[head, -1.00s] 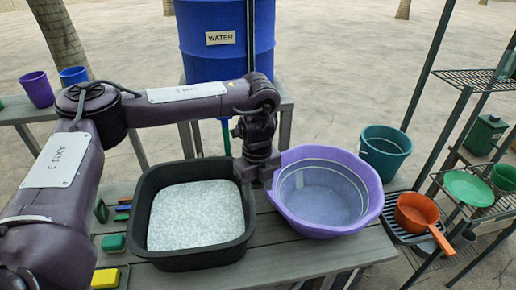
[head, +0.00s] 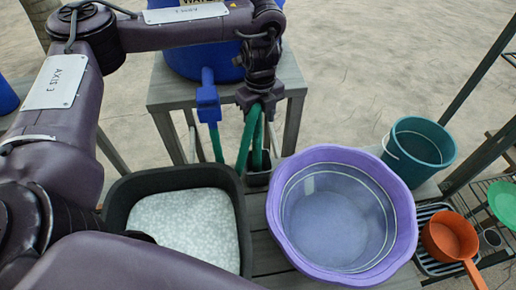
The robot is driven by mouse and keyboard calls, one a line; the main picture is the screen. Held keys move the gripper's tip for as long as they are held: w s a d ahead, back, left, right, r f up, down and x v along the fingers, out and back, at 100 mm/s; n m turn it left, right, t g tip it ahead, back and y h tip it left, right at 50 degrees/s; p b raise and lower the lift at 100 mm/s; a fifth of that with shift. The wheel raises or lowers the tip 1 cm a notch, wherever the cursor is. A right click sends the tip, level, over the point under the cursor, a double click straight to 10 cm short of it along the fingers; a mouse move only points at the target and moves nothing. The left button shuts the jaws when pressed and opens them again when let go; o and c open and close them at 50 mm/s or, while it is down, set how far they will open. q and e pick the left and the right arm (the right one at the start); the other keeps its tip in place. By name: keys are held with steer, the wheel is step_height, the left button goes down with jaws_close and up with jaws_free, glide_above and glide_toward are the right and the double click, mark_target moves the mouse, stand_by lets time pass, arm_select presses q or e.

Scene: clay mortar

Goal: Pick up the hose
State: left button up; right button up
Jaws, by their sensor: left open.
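The green hose (head: 247,140) hangs beyond the black tub and purple basin. One length comes down from the blue tap (head: 208,103), and looped lengths drop into a small dark box behind the basin. My left gripper (head: 259,103) points down at the top of the looped lengths and is open. The hose top is partly hidden by the gripper, so I cannot tell whether it lies between the fingers. My right gripper is not in view.
The black tub (head: 240,200) with pale contents and the purple basin (head: 283,240) stand on the grey table in front. A teal bucket (head: 420,150) and an orange pot (head: 450,238) are at the right. The blue barrel (head: 190,62) stands behind the hose.

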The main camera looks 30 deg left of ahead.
mark_target(258, 127)
arm_select(q)
step_height(258, 127, down, 2)
steer(key=shift+s+f, duration=0.1)
steer(key=shift+s+f+p, duration=0.35)
steer(key=shift+f+p, duration=0.15)
steer(key=shift+f, duration=0.15)
steer(key=f, duration=0.1)
steer(key=f+p, duration=0.1)
steer(key=f, duration=0.1)
steer(key=shift+a+f, duration=0.2)
steer(key=shift+f, duration=0.35)
steer(key=c, duration=1)
steer(key=shift+o, duration=0.2)
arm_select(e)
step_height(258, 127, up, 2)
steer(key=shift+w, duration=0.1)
arm_select(q)
steer(key=shift+r, duration=0.15)
